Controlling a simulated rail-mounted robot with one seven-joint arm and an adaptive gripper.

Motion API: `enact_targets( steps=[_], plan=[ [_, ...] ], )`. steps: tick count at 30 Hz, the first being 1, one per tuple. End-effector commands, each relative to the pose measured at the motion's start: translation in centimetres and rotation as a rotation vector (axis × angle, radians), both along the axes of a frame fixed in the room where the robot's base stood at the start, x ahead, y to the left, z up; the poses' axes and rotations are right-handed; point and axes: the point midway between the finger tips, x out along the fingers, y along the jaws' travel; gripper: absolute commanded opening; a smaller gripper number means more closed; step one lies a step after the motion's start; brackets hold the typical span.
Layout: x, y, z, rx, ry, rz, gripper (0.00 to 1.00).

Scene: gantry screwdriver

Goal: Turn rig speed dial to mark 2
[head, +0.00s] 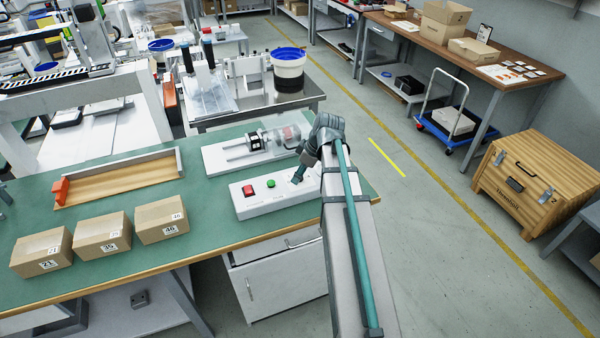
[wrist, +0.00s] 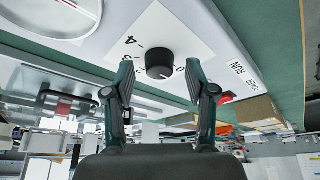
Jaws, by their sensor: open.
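The speed dial is a black round knob (wrist: 159,62) on a white plate with printed marks in the wrist view. A 4 shows at its upper left and a 0 beside its right side; the other marks are small or partly hidden, and I cannot tell where the knob points. My gripper (wrist: 160,72) is open, with one finger on each side of the knob; I cannot tell whether they touch it. In the head view my gripper (head: 297,179) is over the right end of the white control box (head: 263,206), and the dial is hidden.
The box carries a red button (head: 248,190) and a green button (head: 271,184). Several cartons (head: 102,236) and a wooden tray (head: 125,181) lie left on the green bench (head: 200,235).

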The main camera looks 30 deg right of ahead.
Motion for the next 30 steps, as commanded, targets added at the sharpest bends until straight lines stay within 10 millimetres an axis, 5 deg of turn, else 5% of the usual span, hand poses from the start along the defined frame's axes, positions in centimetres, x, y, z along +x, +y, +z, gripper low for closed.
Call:
enact_targets(
  steps=[10, 20, 30],
  plan=[
    [0.11, 0.07, -0.34, -0.001, -0.001, 0.0, 0.56],
    [0.11, 0.06, -0.32, 0.0, 0.0, -0.001, 0.02],
    [0.03, 0.1, -0.29, 0.0, 0.0, -0.034, 0.0]
  ],
)
